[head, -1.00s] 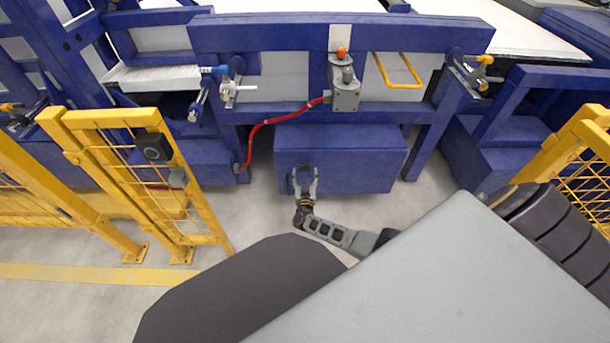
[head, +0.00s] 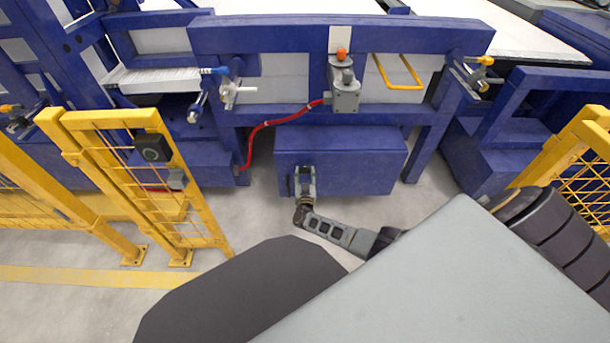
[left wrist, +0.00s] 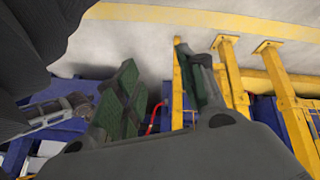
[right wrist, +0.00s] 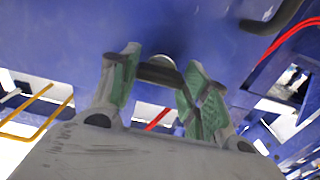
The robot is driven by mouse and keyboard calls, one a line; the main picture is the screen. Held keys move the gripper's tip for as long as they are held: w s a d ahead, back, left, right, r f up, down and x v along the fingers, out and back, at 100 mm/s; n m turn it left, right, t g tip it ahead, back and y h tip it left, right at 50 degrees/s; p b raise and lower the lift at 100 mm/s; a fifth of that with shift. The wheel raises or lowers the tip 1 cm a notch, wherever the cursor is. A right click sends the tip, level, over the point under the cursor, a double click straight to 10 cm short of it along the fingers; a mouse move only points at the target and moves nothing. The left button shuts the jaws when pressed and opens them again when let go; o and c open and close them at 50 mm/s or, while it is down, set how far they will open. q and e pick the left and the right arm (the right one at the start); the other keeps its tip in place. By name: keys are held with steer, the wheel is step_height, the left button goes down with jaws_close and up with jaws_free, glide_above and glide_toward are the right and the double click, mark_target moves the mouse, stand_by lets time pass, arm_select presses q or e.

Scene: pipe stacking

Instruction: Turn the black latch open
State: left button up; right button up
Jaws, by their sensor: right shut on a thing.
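The black latch (right wrist: 158,75) is a short dark bar with a round light pivot behind it, on the front of a blue box (head: 350,160). My right gripper (head: 305,168) is at the left part of that box front. In the right wrist view my right gripper (right wrist: 160,82) is shut on the latch, its green-padded fingers at the two ends of the bar. In the head view the fingers largely hide the latch. My left gripper (left wrist: 162,85) shows only in its own wrist view, open and empty, away from the box.
A dark curved handle (right wrist: 275,15) is on the same blue face. A red cable (head: 265,127) runs above the box to a grey switch unit (head: 344,92). Yellow fence panels (head: 150,190) stand at left and right.

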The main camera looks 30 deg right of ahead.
steer(key=shift+m, duration=0.4)
arm_select(q)
step_height(320, 180, down, 8)
steer(key=d+t+h+b, duration=0.1)
steer(key=b, duration=0.5)
steer(key=shift+d+f+n, duration=0.15)
steer(key=shift+d+n, duration=0.15)
arm_select(e)
steer(key=m, duration=1.7)
steer(key=shift+d+f+m, duration=0.1)
steer(key=shift+m, duration=0.2)
